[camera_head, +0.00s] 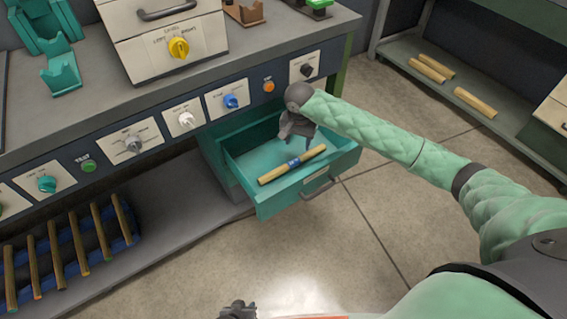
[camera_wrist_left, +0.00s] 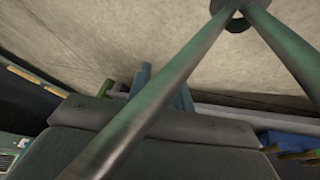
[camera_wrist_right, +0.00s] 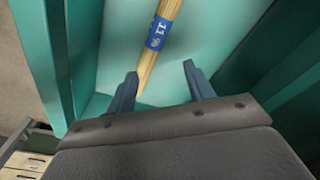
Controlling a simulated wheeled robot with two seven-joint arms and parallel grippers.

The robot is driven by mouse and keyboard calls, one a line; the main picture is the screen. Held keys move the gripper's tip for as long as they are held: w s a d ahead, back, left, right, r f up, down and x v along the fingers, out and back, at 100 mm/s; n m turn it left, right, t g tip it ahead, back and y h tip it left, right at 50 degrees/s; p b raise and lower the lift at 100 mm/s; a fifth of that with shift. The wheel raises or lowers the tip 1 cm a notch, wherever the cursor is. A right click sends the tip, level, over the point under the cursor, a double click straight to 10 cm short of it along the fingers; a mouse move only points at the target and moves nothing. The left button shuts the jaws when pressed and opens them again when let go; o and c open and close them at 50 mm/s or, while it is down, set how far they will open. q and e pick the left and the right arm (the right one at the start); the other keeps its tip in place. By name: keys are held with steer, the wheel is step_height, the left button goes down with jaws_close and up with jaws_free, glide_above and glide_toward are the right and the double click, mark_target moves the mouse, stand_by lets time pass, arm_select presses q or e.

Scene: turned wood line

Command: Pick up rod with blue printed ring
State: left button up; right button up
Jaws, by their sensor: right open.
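A light wooden rod with a blue printed ring (camera_head: 275,173) lies slantwise in the open teal drawer (camera_head: 275,203). In the right wrist view the rod (camera_wrist_right: 168,12) runs up out of the picture, its blue ring (camera_wrist_right: 159,33) showing white print. My right gripper (camera_head: 305,138) is over the drawer, behind the rod in the head view. Its two fingers (camera_wrist_right: 160,84) are open, with the rod's near end showing between them and nothing gripped. My left gripper (camera_head: 238,311) is at the bottom edge of the head view; a green bar crosses its fingers (camera_wrist_left: 163,90) in the left wrist view.
The drawer walls stand close around my right gripper. Above is the bench front with knobs, including a blue knob (camera_head: 231,101). More rods (camera_head: 433,67) lie on a shelf at upper right.

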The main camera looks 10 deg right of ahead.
mark_target(297, 159)
steer(key=m, duration=0.5)
steer(key=shift+s+a+f+g, duration=0.1)
steer(key=shift+s+a+g, duration=0.1)
steer(key=shift+s+g, duration=0.2)
steer(key=shift+m, duration=1.1)
steer(key=shift+s+d+f+b, duration=0.1)
steer(key=shift+f+b, duration=0.25)
steer(key=shift+f, duration=1.6)
steer(key=shift+s+d+f+b, duration=0.1)
steer(key=shift+f+b, duration=0.2)
steer(key=shift+f, duration=1.65)
steer(key=c, duration=1.1)
arm_select(q)
steer(key=w+t, duration=0.2)
steer(key=shift+w+r, duration=0.15)
steer(key=shift+w, duration=0.2)
arm_select(e)
steer(key=shift+w, duration=0.1)
steer(key=shift+c, duration=0.2)
steer(key=shift+r, duration=0.15)
